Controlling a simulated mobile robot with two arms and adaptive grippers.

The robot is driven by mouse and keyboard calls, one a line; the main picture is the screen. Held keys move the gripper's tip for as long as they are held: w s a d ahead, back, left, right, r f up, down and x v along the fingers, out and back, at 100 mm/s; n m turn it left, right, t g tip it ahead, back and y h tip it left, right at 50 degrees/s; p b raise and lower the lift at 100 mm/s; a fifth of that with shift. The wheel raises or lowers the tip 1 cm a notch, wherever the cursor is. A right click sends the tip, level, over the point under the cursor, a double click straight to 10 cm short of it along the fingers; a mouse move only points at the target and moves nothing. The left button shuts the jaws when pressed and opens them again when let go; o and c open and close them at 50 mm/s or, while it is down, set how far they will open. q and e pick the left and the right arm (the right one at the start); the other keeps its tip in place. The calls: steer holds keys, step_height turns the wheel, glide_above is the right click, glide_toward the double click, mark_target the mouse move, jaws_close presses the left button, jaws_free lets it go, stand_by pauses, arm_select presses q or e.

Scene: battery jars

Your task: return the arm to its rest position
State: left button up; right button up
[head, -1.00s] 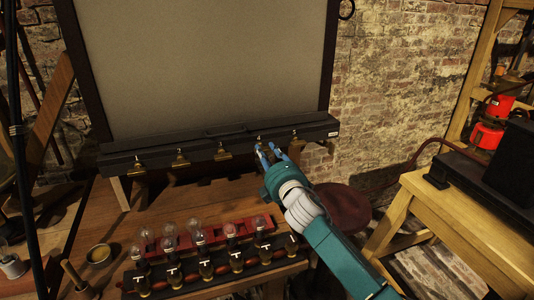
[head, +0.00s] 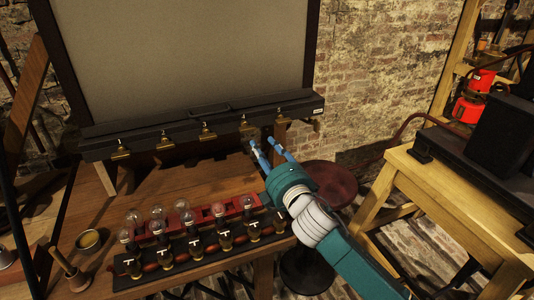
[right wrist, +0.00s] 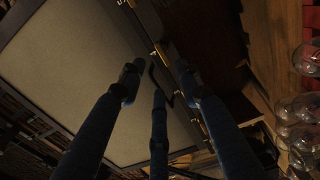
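My right gripper (head: 263,147) is open and empty in the head view, in front of the right part of the dark rail (head: 225,119) under the big panel. Its blue fingers are spread apart and point up towards the rail. A brass clip (head: 248,129) on the rail is just beyond the fingertips, with nothing held. In the right wrist view the gripper (right wrist: 158,80) shows three spread fingers with nothing between them. My left gripper is in neither view.
Glass jars (head: 158,226) and a row of dark-capped pieces (head: 194,246) stand in racks on the wooden table (head: 150,187), left of my right arm. A round stool (head: 328,184) is behind the arm. A yellow wooden bench (head: 440,195) stands at right.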

steer(key=shift+v, duration=0.8)
